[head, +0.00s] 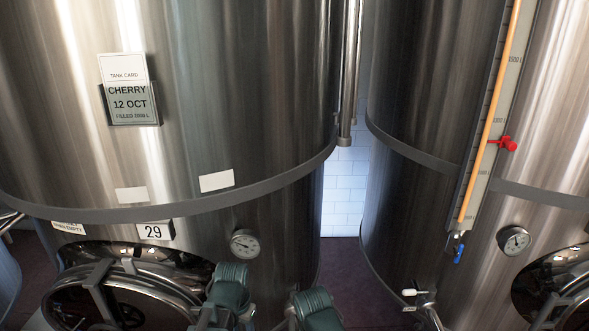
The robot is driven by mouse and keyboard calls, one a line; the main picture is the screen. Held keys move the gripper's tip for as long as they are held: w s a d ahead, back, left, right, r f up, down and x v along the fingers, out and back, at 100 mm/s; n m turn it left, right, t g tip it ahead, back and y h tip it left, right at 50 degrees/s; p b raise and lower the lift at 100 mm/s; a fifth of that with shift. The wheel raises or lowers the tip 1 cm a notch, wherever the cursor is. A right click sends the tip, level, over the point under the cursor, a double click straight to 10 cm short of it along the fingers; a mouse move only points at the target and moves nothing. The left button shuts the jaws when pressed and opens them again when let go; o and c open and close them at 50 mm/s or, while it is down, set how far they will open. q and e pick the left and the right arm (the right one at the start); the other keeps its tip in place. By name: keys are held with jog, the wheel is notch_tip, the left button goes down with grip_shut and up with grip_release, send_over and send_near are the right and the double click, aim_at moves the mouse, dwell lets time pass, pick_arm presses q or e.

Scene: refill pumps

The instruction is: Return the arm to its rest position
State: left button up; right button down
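Neither gripper shows clearly in the head view. Two dark green ribbed parts stand at the bottom edge, near the middle, and look like links of my own arms. Their lower ends run out of the picture, and no fingers or fingertips can be seen. Nothing is seen held. Behind them stands a large steel tank (260,100) with a card (129,90) reading "CHERRY 12 OCT" and a number plate (154,231) reading 29.
A round hatch (120,300) and a dial gauge (244,243) sit low on the left tank. A second tank (420,90) at right has a level tube (492,110), a red marker (508,144), a blue valve (459,254) and another gauge (514,240). A gap separates the tanks.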

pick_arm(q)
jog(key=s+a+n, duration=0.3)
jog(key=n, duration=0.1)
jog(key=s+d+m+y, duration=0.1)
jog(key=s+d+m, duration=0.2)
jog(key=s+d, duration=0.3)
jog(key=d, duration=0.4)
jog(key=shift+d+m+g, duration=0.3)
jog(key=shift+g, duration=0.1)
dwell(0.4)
